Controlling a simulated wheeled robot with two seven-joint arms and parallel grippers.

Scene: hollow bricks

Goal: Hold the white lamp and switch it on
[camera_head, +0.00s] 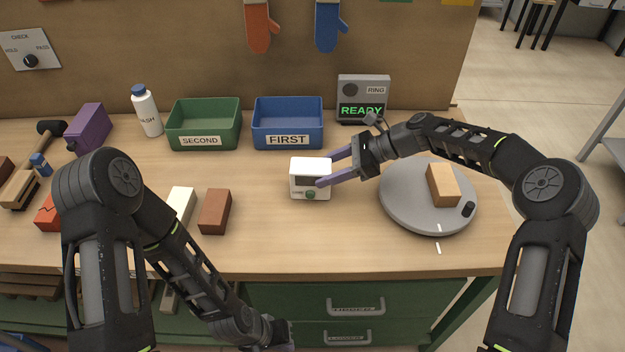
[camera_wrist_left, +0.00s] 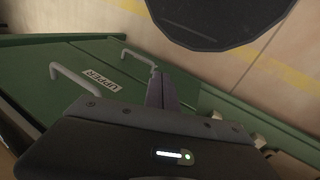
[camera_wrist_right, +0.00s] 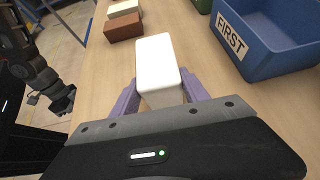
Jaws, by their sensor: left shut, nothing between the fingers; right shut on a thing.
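The white lamp (camera_head: 310,170) is a small white box with a dark front panel and a round green button at its lower front. It stands upright on the table in front of the blue bin. My right gripper (camera_head: 326,168) is shut on the lamp, one finger on each side. In the right wrist view the lamp's white top (camera_wrist_right: 157,62) shows between the purple fingers. My left gripper (camera_head: 288,345) is low at the bottom edge, in front of the bench drawers. In the left wrist view its fingers (camera_wrist_left: 161,88) are together and empty.
A blue FIRST bin (camera_head: 288,145) and a green SECOND bin (camera_head: 203,146) stand behind the lamp. A grey turntable (camera_head: 400,205) with a tan brick (camera_head: 442,185) is at right. A brown brick (camera_head: 215,212) and a white brick (camera_head: 181,208) lie left of the lamp.

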